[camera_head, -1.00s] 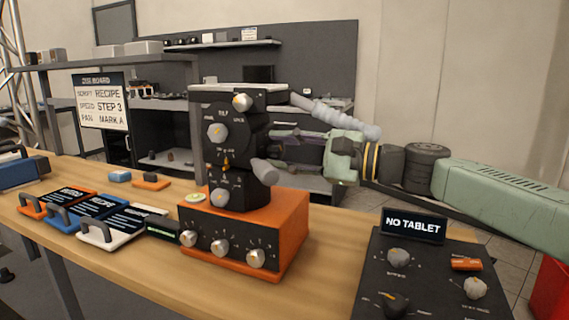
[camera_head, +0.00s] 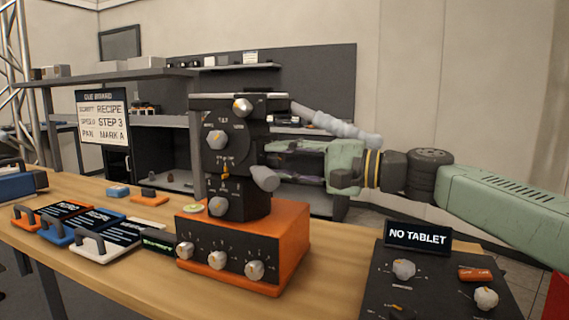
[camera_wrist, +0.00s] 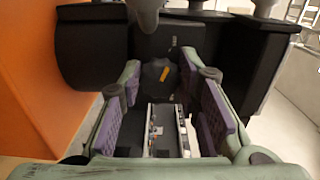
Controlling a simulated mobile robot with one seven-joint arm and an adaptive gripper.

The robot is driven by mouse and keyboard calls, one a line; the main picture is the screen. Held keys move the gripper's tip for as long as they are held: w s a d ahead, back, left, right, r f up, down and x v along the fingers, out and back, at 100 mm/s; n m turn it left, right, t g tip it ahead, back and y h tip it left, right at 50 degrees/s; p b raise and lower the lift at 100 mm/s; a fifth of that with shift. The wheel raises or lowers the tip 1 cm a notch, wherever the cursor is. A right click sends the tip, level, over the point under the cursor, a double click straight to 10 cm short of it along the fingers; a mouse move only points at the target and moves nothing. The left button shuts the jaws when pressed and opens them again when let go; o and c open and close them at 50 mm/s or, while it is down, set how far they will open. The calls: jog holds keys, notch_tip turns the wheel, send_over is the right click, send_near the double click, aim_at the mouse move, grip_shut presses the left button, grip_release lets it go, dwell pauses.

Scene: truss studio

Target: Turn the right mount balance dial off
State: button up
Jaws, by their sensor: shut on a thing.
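The black camera mount (camera_head: 238,172) stands upright on an orange box (camera_head: 290,245) on the wooden table. Knobs show on its front face. A dark dial with an orange pointer mark (camera_wrist: 165,73) shows in the wrist view on the mount's right side. That side is hidden in the head view. My gripper (camera_wrist: 158,78) has its purple-padded fingers on either side of this dial and is shut on it. In the head view my gripper (camera_head: 272,160) reaches in from the right, level with the mount's middle, its fingertips partly hidden behind the mount.
A grey ribbed arm (camera_head: 340,125) sticks out from the mount above my gripper. A black panel with a NO TABLET sign (camera_head: 417,236) stands at front right. Handled cards (camera_head: 95,215) lie at left. Shelves (camera_head: 165,120) stand behind.

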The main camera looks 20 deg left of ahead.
dwell(0.3)
jog(key=o, duration=1.1)
jog(key=shift+o, duration=0.2)
jog(key=shift+d, duration=0.1)
jog(key=d, duration=1.2)
jog(key=shift+s, duration=0.2)
jog(key=shift+a, duration=0.1)
